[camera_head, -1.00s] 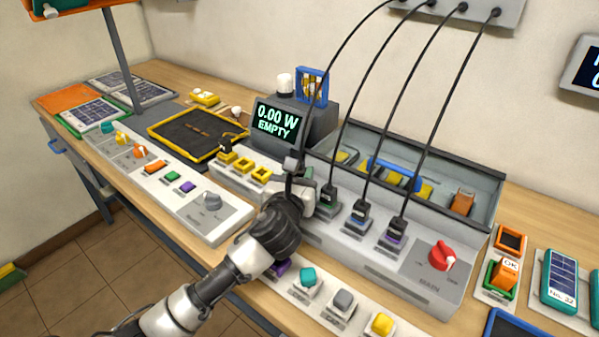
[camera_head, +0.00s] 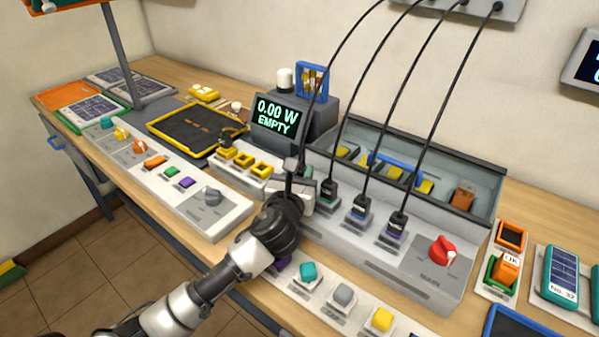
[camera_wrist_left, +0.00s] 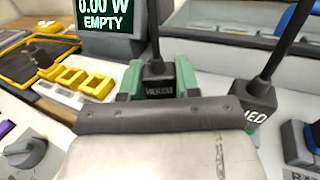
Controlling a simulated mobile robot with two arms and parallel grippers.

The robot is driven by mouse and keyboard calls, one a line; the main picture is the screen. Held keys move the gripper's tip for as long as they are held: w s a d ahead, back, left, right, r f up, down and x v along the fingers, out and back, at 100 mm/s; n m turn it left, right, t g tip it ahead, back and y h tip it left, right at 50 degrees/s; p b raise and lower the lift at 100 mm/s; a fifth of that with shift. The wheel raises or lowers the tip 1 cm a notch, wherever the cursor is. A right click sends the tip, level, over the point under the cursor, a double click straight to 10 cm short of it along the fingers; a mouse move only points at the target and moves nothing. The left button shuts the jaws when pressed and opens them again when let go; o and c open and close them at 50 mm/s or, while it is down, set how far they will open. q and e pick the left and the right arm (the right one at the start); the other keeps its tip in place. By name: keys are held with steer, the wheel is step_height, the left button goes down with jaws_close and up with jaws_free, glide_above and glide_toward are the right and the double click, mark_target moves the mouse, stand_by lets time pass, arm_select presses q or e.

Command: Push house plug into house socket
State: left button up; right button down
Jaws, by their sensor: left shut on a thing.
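My left gripper (camera_head: 292,188) is at the left end of the row of plugs on the grey console (camera_head: 395,262). In the left wrist view its two green fingertips (camera_wrist_left: 158,80) are shut on a black plug (camera_wrist_left: 157,88), the house plug by its place; its small white label is hard to read. The plug stands about upright, with a black cable rising from its top. The house socket is hidden behind the gripper and the plug's lower end, so I cannot tell how deep the plug sits. My right gripper is not in view.
Close to the right, several similar corded plugs stand in the console, the nearest with a green label (camera_head: 328,192). A red knob (camera_head: 441,250) is at the console's right. The display (camera_head: 277,116) reads 0.00 W EMPTY. Coloured buttons (camera_head: 308,272) line the front.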

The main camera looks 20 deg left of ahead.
arm_select(q)
steer(key=o, duration=0.6)
steer(key=shift+s, duration=0.15)
steer(key=shift+s+d+p, duration=0.2)
steer(key=shift+s+p, duration=1)
steer(key=shift+s, duration=1.45)
steer(key=s+p, duration=0.1)
steer(key=s, duration=0.4)
steer(key=shift+s+d, duration=0.1)
steer(key=shift+s, duration=0.15)
